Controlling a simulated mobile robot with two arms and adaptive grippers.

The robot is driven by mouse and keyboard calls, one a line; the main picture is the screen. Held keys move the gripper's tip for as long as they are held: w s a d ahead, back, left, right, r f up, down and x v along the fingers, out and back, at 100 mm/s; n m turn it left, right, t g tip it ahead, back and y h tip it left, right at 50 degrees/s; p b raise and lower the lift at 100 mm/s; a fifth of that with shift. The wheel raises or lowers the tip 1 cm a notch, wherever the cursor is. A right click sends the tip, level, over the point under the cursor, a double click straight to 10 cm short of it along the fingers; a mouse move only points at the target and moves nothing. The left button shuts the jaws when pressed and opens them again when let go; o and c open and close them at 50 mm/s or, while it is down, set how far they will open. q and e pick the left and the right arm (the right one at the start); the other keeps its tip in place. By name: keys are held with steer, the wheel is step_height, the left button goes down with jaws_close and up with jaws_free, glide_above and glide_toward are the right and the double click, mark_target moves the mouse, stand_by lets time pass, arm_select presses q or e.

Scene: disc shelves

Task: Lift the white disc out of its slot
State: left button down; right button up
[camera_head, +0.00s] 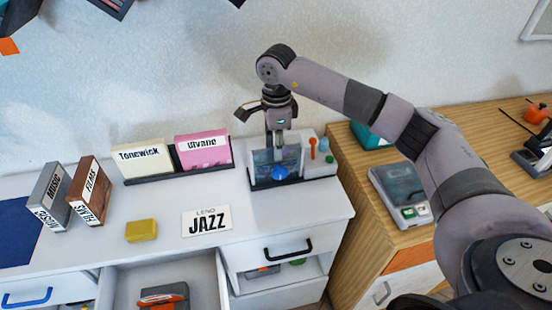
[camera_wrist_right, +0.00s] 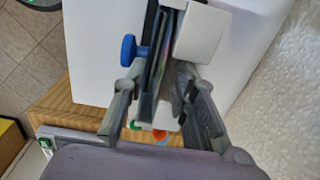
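My right gripper (camera_head: 279,158) points straight down at a small unit with a clear bluish front (camera_head: 262,158) and a blue knob (camera_head: 279,173). Its fingertips are low at the unit's slot area. In the right wrist view, the fingers (camera_wrist_right: 160,85) stand on either side of thin, dark upright plates with a coloured sheen (camera_wrist_right: 160,50). A white block (camera_wrist_right: 201,34) and the blue knob (camera_wrist_right: 129,50) flank them. I cannot clearly make out the white disc, nor whether the fingers touch anything. My left gripper is not in view.
Tonewick (camera_head: 142,160) and Ulvane (camera_head: 203,150) boxes stand left of the unit. A JAZZ card (camera_head: 206,221) and yellow block (camera_head: 141,230) lie in front. Two upright boxes, music (camera_head: 52,197) and films (camera_head: 89,191), stand far left. A drawer below is open.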

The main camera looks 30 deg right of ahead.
steer(key=shift+f, duration=0.3)
steer(key=shift+c, duration=0.3)
jaws_close()
steer(key=shift+r, duration=0.2)
